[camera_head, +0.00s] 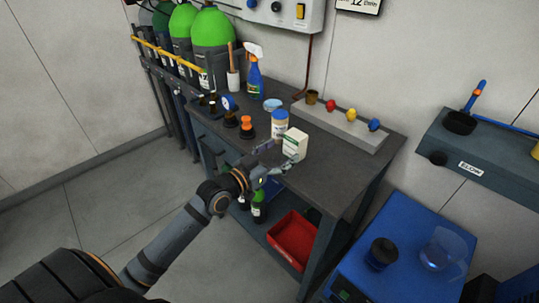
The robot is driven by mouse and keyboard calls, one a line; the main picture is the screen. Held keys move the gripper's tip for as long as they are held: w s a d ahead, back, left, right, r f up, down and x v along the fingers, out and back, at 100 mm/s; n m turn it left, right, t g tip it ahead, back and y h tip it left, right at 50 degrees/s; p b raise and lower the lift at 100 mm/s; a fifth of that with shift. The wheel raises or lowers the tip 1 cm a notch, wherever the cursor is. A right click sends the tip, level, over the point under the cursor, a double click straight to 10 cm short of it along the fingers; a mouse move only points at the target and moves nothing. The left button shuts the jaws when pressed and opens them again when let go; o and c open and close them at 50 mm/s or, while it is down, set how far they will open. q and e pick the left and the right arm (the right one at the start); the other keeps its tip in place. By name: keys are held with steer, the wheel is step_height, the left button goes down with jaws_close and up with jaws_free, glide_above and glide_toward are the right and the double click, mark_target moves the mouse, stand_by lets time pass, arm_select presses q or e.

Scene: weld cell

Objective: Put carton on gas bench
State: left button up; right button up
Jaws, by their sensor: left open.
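The carton (295,144) is a small white box with a green band. It stands upright on the dark top of the gas bench (330,172), close to the bench's front edge. My left gripper (282,156) reaches in from the lower left at the front edge. Its fingers are open, with their tips close to the carton's near side; I cannot tell whether they touch it. My right gripper is not in view.
A white jar with a blue lid (279,123) stands right behind the carton. Orange-topped (246,125) and other small items, plus a spray bottle (254,73), stand further left. A grey rack with coloured knobs (340,126) lies behind. The bench's right part is clear.

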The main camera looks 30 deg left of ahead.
arm_select(q)
steer(key=p+v, duration=0.4)
steer(key=v, duration=0.1)
steer(key=shift+s, duration=0.2)
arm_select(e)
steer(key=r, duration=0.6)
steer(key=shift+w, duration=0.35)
arm_select(q)
steer(key=shift+a, duration=0.1)
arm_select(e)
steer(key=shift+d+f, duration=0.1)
